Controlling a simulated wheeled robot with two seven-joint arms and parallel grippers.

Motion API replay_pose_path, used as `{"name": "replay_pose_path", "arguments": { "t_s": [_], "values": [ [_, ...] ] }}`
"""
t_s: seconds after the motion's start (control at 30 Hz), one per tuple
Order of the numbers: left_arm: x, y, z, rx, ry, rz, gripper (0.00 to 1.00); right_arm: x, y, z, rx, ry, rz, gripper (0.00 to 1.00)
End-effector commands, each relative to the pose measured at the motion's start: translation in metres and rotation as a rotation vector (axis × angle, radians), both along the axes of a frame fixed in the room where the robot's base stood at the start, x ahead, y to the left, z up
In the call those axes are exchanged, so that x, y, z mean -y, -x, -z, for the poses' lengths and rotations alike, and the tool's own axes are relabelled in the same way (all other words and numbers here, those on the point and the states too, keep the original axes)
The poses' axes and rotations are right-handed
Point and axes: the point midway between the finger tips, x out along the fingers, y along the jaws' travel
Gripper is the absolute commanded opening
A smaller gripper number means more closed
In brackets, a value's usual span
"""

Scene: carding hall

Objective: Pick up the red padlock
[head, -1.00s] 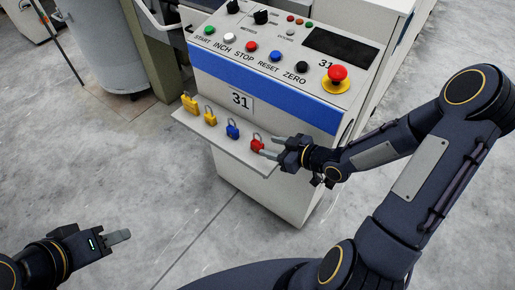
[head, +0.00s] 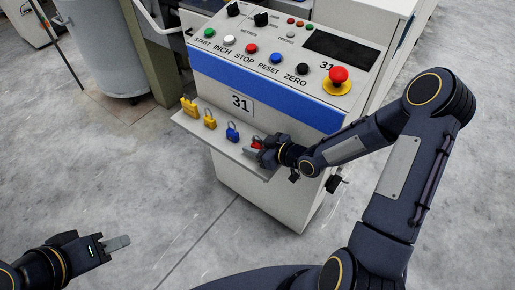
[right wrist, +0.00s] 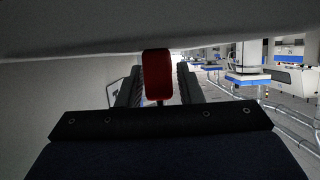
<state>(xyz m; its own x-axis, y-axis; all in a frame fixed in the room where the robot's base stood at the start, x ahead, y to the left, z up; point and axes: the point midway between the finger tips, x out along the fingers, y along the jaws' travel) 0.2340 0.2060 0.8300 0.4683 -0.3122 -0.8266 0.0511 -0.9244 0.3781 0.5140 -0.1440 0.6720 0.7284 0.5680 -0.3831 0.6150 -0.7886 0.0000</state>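The red padlock (head: 256,145) is at the right end of the light shelf (head: 218,143) on the front of the machine console. My right gripper (head: 257,148) is at it, with one finger on each side. In the right wrist view the red padlock body (right wrist: 157,76) stands between the two dark fingers (right wrist: 159,85), and a narrow gap shows at its right side. The fingers look open around it. My left gripper (head: 122,243) is over the floor at the lower left, away from the console. Its finger spacing is hidden from this angle.
A blue padlock (head: 232,132) is the nearest neighbour, left of the red one. Two yellow padlocks (head: 209,119) (head: 189,106) are further left. The console panel (head: 270,55) with buttons and a red emergency stop (head: 338,76) rises behind the shelf.

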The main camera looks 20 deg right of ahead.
Motion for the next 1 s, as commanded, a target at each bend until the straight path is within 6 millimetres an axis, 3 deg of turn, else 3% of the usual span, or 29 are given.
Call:
{"name": "replay_pose_path", "arguments": {
  "t_s": [0.03,0.23,0.63,0.83,1.0],
  "values": [
    [0.000,0.000,0.000,0.000,0.000,0.000,0.36,0.000,0.000,0.000,0.000,0.000,0.000,0.26],
    [0.000,0.000,0.000,0.000,0.000,0.000,0.36,0.000,0.000,0.000,0.000,0.000,0.000,0.00],
    [0.000,0.000,-0.002,0.000,0.000,0.000,0.36,0.000,0.000,-0.007,0.003,0.001,0.000,0.00],
    [0.000,0.000,-0.010,0.000,0.000,0.000,0.36,0.000,-0.001,-0.038,0.006,0.002,0.000,0.00],
    [0.000,0.000,-0.022,0.000,0.000,0.000,0.36,0.003,0.035,-0.077,0.004,0.004,0.001,0.00]
  ]
}}
